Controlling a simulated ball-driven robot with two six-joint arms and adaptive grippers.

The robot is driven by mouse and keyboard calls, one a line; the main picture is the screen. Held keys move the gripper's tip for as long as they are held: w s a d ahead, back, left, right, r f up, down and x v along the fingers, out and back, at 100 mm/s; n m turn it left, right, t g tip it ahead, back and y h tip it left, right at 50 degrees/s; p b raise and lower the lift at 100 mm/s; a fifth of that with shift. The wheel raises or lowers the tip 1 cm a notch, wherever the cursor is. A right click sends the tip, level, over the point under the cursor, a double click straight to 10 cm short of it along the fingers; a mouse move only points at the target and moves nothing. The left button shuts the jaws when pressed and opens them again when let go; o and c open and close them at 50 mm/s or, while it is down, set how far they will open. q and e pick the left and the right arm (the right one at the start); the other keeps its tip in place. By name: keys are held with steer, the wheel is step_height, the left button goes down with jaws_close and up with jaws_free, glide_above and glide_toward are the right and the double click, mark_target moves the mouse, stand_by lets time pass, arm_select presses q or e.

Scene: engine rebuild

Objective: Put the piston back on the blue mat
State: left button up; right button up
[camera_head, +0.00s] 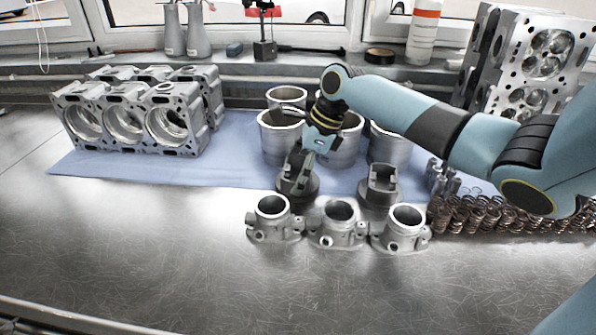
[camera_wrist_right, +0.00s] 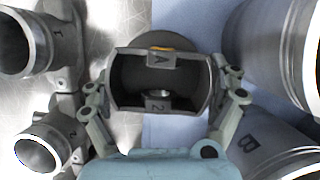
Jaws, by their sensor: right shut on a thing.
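My right gripper (camera_head: 299,168) reaches down over the blue mat's front edge and is shut on a dark grey piston (camera_head: 298,187). I cannot tell whether the piston touches the surface. A second piston (camera_head: 380,187) stands to the right near the same edge. My left gripper is not in view.
Several cylinder liners (camera_head: 391,147) stand behind the held piston. Throttle-body-like castings (camera_head: 337,225) sit in a row just in front. An engine block (camera_head: 135,115) is at left, springs (camera_head: 480,215) at right. The mat between block and liners is clear.

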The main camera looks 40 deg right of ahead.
steer(key=o, duration=1.3)
steer(key=shift+o, duration=0.2)
steer(key=v, duration=1.2)
steer(key=shift+p, duration=0.35)
